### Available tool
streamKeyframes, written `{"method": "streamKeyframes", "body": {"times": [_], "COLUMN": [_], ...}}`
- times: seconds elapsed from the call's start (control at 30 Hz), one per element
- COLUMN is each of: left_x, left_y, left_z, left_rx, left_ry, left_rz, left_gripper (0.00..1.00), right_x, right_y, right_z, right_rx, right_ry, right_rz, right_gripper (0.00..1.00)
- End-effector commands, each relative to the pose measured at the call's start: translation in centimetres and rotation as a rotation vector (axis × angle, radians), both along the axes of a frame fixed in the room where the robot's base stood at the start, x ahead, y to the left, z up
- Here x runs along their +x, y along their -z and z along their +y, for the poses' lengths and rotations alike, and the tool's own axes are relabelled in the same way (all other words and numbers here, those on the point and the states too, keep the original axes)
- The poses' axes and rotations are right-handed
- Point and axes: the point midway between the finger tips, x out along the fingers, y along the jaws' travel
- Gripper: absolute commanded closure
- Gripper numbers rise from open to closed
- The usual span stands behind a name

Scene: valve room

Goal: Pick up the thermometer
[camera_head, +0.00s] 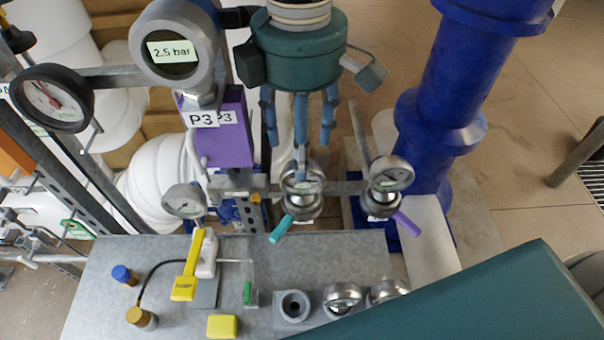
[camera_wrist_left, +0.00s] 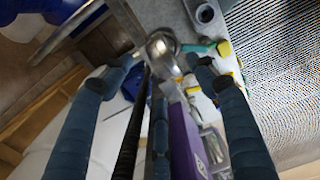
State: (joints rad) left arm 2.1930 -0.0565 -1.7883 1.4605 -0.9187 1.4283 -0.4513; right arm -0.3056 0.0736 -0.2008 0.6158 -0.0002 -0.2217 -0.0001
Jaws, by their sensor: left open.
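My left gripper (camera_head: 299,140) hangs over the back edge of the metal bench, its blue fingers open and pointing down. It holds nothing visible. In the left wrist view its spread fingers (camera_wrist_left: 158,75) have a round gauge beyond their tips. Just below the gripper in the head view is a dial gauge (camera_head: 302,178); I cannot tell if a finger touches it. No item is clearly marked as a thermometer. My right gripper is not in view.
The metal bench (camera_head: 120,255) also carries a yellow block (camera_head: 221,326), a blue-capped piece (camera_head: 123,274) and a round socket (camera_head: 293,306). A pipe rack with a 2.5 bar gauge (camera_head: 172,50) stands left. A thick blue pipe (camera_head: 455,90) stands right.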

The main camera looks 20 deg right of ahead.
Motion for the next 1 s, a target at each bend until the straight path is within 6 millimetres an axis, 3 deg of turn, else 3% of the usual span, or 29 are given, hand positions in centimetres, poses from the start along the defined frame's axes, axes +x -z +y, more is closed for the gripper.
{"method": "streamKeyframes", "body": {"times": [0.2, 0.4, 0.6, 0.83, 1.0], "left_x": [-0.6, -0.5, -0.5, -0.5, -0.5], "left_y": [2.6, 4.7, 4.9, 4.9, 4.9], "left_z": [-0.9, -0.9, -0.9, -0.9, -0.9], "left_rx": [0.005, 0.0, -0.001, -0.001, -0.001], "left_ry": [0.003, 0.002, 0.001, 0.001, 0.001], "left_rz": [0.003, 0.001, 0.0, 0.0, 0.0], "left_gripper": [0.42, 0.42, 0.42, 0.85, 0.85], "right_x": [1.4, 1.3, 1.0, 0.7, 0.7], "right_y": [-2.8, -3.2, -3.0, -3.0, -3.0], "right_z": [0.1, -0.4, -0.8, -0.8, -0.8], "right_rx": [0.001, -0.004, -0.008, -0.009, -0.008], "right_ry": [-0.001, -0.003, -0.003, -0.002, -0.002], "right_rz": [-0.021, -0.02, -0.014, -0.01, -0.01], "right_gripper": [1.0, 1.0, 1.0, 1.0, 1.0]}}
